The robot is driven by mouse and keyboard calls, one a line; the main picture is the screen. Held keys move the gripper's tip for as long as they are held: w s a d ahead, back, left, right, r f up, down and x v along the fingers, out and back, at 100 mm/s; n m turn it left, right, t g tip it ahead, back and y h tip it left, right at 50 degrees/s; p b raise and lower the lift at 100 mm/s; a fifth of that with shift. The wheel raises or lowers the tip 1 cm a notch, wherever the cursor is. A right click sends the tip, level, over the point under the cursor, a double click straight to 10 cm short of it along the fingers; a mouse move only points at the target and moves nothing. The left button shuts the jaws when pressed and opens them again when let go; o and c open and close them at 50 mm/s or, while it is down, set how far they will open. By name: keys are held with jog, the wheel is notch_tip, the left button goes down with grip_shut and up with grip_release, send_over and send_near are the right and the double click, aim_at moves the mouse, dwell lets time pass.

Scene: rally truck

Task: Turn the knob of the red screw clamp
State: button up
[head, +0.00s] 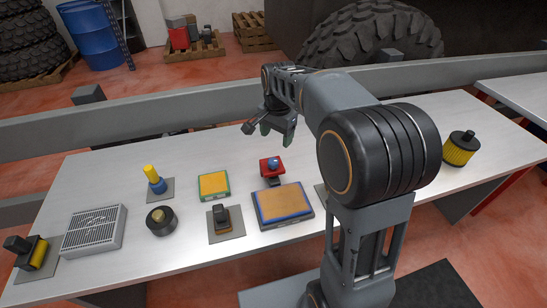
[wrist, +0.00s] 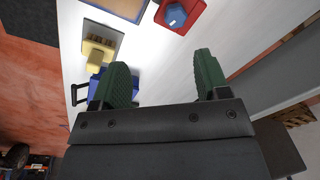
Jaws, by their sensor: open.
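The red screw clamp (head: 265,169) stands on the bench near its middle, with a blue knob (head: 273,161) on top. In the wrist view the red clamp (wrist: 196,8) is at the top edge, partly cut off, and its blue knob (wrist: 176,16) looks faceted. My gripper (head: 279,132) is above the bench, behind and above the clamp in the head view. In the wrist view its two green fingers (wrist: 161,65) are spread apart with nothing between them. The knob lies beyond the fingertips, apart from them.
A blue-and-orange block (head: 283,205) lies just in front of the clamp, and a yellow-and-green one (head: 213,186) to its left. A yellow-topped part (wrist: 97,54) is left of my fingers in the wrist view. A black-and-yellow cylinder (head: 458,149) stands far right.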

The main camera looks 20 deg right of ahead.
aim_at(273, 160)
jog(key=w+f+m, duration=0.1)
jog(key=f, duration=0.4)
jog(key=w+f, duration=0.2)
jog(key=f, duration=0.3)
jog(key=w+f+m+p, duration=0.1)
jog(key=f, duration=0.4)
jog(key=shift+w+d+f+m+g, duration=0.1)
jog(key=shift+w+f+m+g, duration=0.1)
jog(key=shift+m+g, duration=0.15)
jog(key=c, duration=0.9)
